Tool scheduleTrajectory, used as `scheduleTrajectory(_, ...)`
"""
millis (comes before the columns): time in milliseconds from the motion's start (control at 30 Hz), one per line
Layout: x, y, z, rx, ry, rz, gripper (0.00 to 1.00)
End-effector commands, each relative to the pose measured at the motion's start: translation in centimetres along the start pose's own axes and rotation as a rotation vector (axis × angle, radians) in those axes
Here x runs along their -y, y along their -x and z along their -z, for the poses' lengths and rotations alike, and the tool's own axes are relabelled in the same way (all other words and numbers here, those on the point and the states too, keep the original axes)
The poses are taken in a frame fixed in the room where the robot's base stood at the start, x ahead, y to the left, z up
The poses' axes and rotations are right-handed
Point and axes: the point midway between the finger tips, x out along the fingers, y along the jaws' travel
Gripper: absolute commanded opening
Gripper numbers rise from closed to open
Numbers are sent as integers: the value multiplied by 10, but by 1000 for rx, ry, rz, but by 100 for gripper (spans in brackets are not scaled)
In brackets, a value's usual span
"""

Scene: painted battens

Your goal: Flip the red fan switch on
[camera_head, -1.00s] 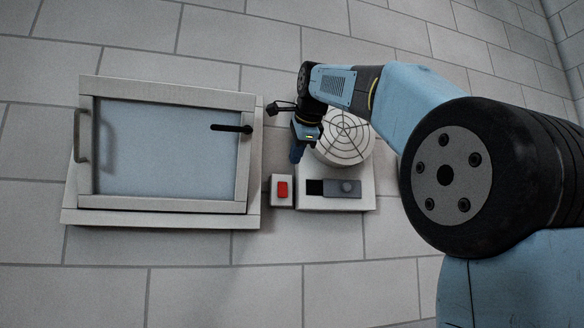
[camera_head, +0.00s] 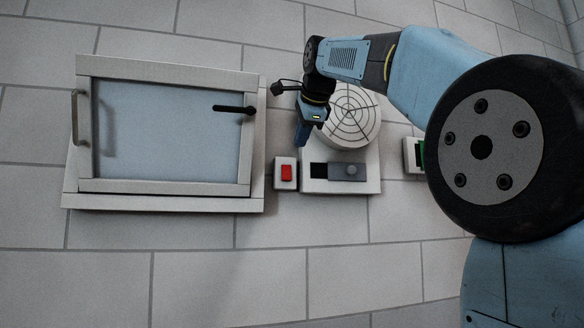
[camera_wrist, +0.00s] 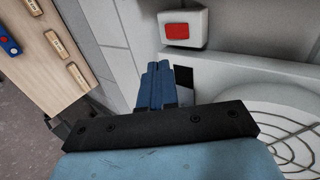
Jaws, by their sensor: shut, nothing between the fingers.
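The red fan switch (camera_head: 286,173) is a red rocker on a small pale box on the tiled wall, left of the fan unit. It also shows in the wrist view (camera_wrist: 178,31), at the top right of centre. My gripper (camera_head: 302,140) is just above and slightly right of the switch box in the head view, and apart from it in the picture. In the wrist view my gripper's blue fingers (camera_wrist: 157,68) are together and empty, pointing up toward the switch box. The rocker's tilt is too small to tell.
The round fan grille (camera_head: 352,115) is right of my gripper, above a panel with a grey slider (camera_head: 347,172). A framed window (camera_head: 170,130) with a black handle is on the left. A wooden board with battens (camera_wrist: 45,50) shows in the wrist view.

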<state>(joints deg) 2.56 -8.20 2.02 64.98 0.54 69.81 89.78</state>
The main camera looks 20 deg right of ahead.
Motion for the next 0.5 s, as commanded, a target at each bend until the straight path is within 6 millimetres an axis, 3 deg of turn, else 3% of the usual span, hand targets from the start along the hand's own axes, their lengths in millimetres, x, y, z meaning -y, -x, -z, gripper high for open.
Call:
scheduleTrajectory(333, 0, -3, -2, 2, 1, -1, 0)
scheduleTrajectory(500, 0, -21, -2, 2, 1, -4, 0)
